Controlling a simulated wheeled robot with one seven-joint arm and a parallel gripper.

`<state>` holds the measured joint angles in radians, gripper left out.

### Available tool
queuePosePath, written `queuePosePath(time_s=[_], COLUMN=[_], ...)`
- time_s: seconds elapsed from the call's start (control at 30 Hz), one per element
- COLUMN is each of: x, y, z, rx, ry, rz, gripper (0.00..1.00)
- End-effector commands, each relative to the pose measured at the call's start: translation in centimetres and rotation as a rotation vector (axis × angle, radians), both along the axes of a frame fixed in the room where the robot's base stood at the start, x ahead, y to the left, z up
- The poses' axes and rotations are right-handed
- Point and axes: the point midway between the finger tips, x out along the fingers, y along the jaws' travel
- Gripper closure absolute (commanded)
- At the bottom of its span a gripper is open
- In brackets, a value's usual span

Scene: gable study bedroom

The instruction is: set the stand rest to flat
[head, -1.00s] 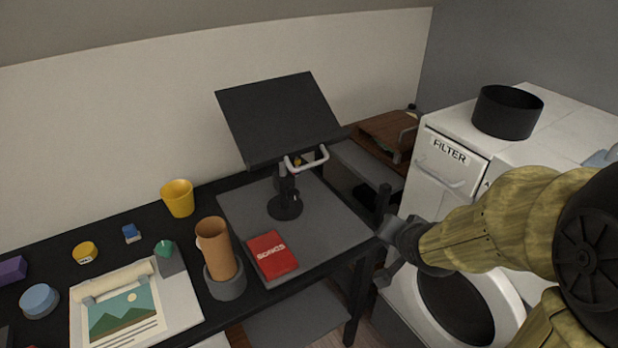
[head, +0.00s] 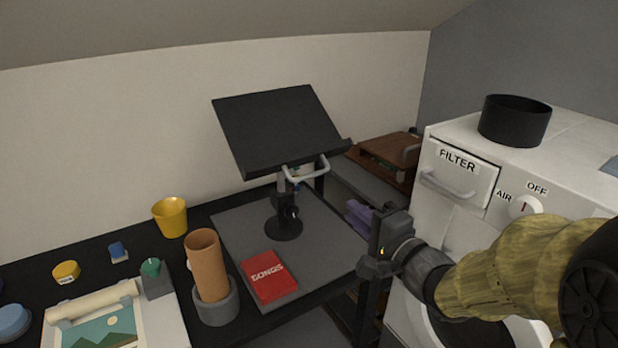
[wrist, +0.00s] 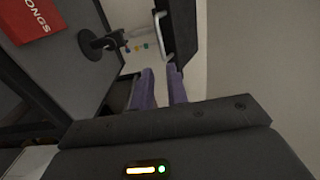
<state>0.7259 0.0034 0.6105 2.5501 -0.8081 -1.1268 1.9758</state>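The stand (head: 285,212) has a round black base and a short post on the grey mat. Its rest (head: 275,128) is a black panel tilted up at the back, with a lip at its lower front edge. A pale grey handle (head: 307,171) juts out below that edge. My gripper (head: 358,213) is right of the post, lower than the handle and apart from it, with purple fingers. In the wrist view the fingers (wrist: 160,78) are apart and empty, and the handle (wrist: 159,36) and the rest (wrist: 180,30) lie beyond their tips.
A red songbook (head: 268,277) and a tan cup in a grey holder (head: 215,304) are in front of the stand. A yellow cup (head: 171,217) is to the left. A white appliance (head: 460,215) stands right, close to my arm. A wooden tray (head: 390,150) is behind.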

Motion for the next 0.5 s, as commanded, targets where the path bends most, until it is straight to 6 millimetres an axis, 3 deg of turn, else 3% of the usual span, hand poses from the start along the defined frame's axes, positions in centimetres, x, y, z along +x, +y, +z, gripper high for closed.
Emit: queuePosePath(time_s=[0.5], x=[1.6], y=[1.1], z=[0.6], rx=[0.007], ry=[0.0], rz=[0.006], gripper=[0.84])
